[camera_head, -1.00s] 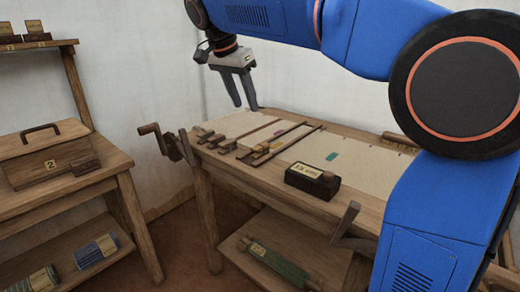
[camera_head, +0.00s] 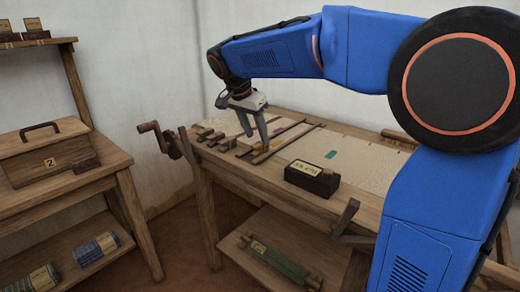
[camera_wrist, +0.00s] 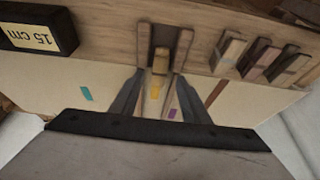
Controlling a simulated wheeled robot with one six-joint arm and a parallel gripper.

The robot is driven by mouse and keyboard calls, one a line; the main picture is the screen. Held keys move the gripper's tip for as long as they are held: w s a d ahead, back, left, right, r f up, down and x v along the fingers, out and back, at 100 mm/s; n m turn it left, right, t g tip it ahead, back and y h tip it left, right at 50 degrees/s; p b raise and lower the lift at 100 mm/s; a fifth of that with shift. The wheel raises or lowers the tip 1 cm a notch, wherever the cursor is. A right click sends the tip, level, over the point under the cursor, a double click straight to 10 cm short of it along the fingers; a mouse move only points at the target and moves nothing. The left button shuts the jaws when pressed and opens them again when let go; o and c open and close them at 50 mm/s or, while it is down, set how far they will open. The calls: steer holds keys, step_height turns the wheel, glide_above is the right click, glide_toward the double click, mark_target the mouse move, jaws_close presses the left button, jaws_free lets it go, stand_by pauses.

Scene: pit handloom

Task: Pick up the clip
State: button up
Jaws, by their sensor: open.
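No piece is labelled as the clip. A small tan wooden block (camera_wrist: 160,61), possibly the clip, sits between two dark wooden bars near the loom's edge in the wrist view. My gripper (camera_head: 255,139) is open, fingers pointing down over this part of the loom. In the wrist view its fingers (camera_wrist: 158,88) stand either side of the line to the block, and no held object shows. Just short of the block is a yellow patch (camera_wrist: 154,91). A purple patch (camera_wrist: 172,113) and a teal patch (camera_wrist: 86,93) lie on the cloth. Contact cannot be told.
A black block labelled 15 cm (camera_wrist: 38,28), also in the head view (camera_head: 312,180), sits on the loom's front edge. Several short wooden pieces (camera_wrist: 258,58) lie beside the bars. A crank (camera_head: 150,130) juts out left. Cloth (camera_head: 365,160) to the right is mostly clear.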

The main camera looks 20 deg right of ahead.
mark_target(260, 144)
steer(key=shift+x, duration=1.85)
steer(key=shift+s, duration=0.1)
steer(key=shift+c, duration=0.7)
jaws_close()
